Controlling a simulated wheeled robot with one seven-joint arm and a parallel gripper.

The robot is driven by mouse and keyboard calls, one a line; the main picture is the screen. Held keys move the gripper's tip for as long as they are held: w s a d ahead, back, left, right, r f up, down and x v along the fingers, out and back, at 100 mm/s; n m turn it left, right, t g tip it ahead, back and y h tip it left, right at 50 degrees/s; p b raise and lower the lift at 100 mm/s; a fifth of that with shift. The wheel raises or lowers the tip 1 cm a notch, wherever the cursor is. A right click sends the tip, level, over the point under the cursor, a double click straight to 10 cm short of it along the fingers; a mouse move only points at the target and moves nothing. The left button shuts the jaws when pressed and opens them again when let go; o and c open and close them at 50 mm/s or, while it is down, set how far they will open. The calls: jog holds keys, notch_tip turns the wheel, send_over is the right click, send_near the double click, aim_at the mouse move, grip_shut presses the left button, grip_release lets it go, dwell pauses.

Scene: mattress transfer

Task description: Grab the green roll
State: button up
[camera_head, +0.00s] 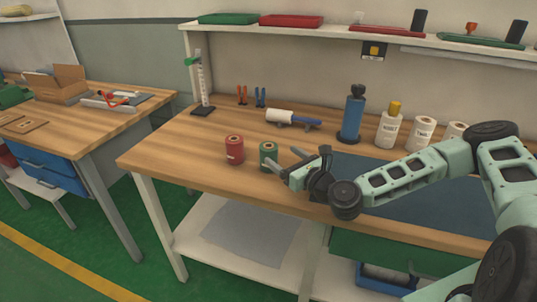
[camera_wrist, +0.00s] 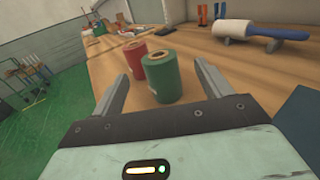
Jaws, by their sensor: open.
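The green roll (camera_head: 268,153) stands upright near the front edge of the wooden workbench in the head view. In the wrist view the two fingers of my gripper (camera_wrist: 158,82) are spread wide, one on each side of the roll's line. I cannot tell whether a finger touches it.
A red roll (camera_head: 234,150) stands close left of the green one, also in the wrist view (camera_wrist: 134,54). A dark mat (camera_head: 430,200) lies right. The front-left benchtop (camera_head: 170,150) is clear.

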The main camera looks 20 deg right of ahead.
aim_at(275, 150)
jog(key=p+x, duration=0.2)
jog(key=x, duration=0.5)
jog(key=shift+w+a, duration=0.15)
jog(key=shift+a, duration=0.05)
jog(key=c, duration=1)
jog(key=shift+c, duration=1.2)
jog(key=shift+r, duration=0.1)
